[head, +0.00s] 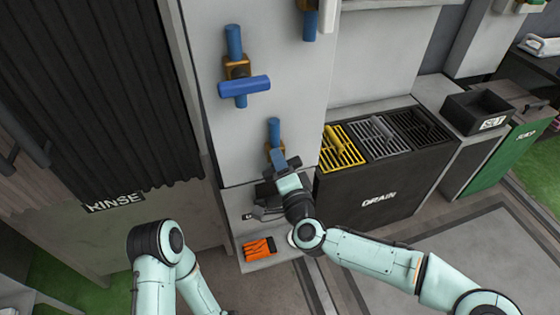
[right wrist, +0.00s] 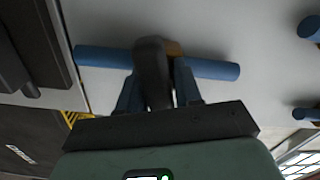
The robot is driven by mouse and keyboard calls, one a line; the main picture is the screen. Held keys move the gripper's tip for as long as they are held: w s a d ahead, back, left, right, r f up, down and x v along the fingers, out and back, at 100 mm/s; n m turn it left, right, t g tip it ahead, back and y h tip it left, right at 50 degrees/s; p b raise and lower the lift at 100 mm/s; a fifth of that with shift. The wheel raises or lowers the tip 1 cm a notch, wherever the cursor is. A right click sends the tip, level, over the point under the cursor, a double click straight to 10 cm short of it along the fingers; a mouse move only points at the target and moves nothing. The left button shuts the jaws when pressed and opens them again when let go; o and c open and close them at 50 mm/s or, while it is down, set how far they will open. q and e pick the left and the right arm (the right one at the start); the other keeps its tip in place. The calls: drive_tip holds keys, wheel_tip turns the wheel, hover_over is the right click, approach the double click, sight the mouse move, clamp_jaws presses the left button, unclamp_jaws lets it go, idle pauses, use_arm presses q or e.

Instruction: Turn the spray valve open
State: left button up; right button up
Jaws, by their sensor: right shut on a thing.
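A valve with a brass body (head: 277,157) sits on a vertical blue pipe (head: 274,132) low on the grey wall panel. My right gripper (head: 270,180) is at this valve and covers its lower part. In the right wrist view, its fingers (right wrist: 155,92) are shut on a dark handle (right wrist: 152,70), one finger on each side. The blue pipe (right wrist: 215,68) runs crosswise behind the handle, with a bit of brass (right wrist: 174,48) showing. No label on this valve is readable. My left gripper is out of view; only my left arm shows.
Another brass valve (head: 236,68) with a blue crossbar (head: 243,86) is higher on the panel. A drain unit (head: 379,199) with yellow, grey and black grates stands at right. An orange item (head: 259,249) lies on the ledge below. A dark curtain (head: 95,90) hangs at left.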

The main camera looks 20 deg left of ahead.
drive_tip(key=n, duration=0.3)
drive_tip(key=shift+r, duration=0.1)
drive_tip(key=n, duration=0.4)
drive_tip(key=shift+a, duration=0.1)
drive_tip(key=n, duration=0.4)
drive_tip(key=shift+p, duration=0.4)
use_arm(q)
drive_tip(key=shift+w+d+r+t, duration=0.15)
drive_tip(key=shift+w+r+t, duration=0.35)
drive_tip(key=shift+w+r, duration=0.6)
use_arm(e)
drive_tip(key=shift+n, duration=1.7)
drive_tip(key=shift+f, duration=0.2)
drive_tip(key=o, duration=0.8)
drive_tip(key=shift+o, duration=0.2)
drive_tip(key=shift+r, duration=0.1)
